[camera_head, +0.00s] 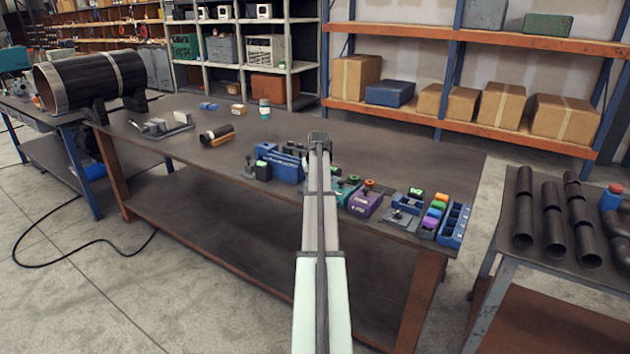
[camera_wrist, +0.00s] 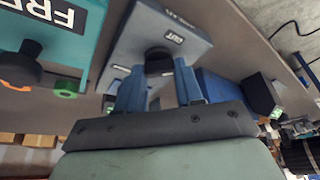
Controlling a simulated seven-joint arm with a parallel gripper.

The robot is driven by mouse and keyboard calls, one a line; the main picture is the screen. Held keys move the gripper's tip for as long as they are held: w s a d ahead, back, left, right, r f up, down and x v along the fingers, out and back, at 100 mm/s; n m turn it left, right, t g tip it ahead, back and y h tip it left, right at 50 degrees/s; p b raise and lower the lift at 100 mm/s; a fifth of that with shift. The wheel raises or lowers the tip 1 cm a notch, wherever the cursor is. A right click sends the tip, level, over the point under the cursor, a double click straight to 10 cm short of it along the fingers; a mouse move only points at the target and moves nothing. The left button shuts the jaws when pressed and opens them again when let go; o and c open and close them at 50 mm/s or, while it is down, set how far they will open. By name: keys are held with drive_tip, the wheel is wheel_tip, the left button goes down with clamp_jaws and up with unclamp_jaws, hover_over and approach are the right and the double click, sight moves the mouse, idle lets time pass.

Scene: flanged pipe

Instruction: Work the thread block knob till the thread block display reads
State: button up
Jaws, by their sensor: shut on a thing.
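In the wrist view, a grey-blue block (camera_wrist: 150,25), which I take to be the thread block, carries a black knob (camera_wrist: 158,58). A small lit display (camera_wrist: 175,38) beside the knob shows short text, perhaps "OUT", too small to be sure. My gripper (camera_wrist: 158,76) has its two blue fingers shut on the knob, one finger at each side. In the head view my arm reaches over the bench, and its end hides the gripper and the held knob.
A teal block (camera_wrist: 55,35) lettered "FRE" with an orange-and-black knob (camera_wrist: 20,66) stands close on the left. In the head view a blue unit (camera_head: 283,166) stands left of my arm and a purple box (camera_head: 366,201) right. The left bench (camera_head: 215,165) has some free room.

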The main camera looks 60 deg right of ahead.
drive_tip(key=shift+w+m+g+h, duration=0.1)
drive_tip(key=shift+m+g+h, duration=0.45)
drive_tip(key=shift+m, duration=1.35)
drive_tip(key=o, duration=1)
drive_tip(key=shift+o, duration=0.2)
drive_tip(key=v, duration=1.4)
drive_tip(key=shift+w+d, duration=0.1)
drive_tip(key=shift+w, duration=0.05)
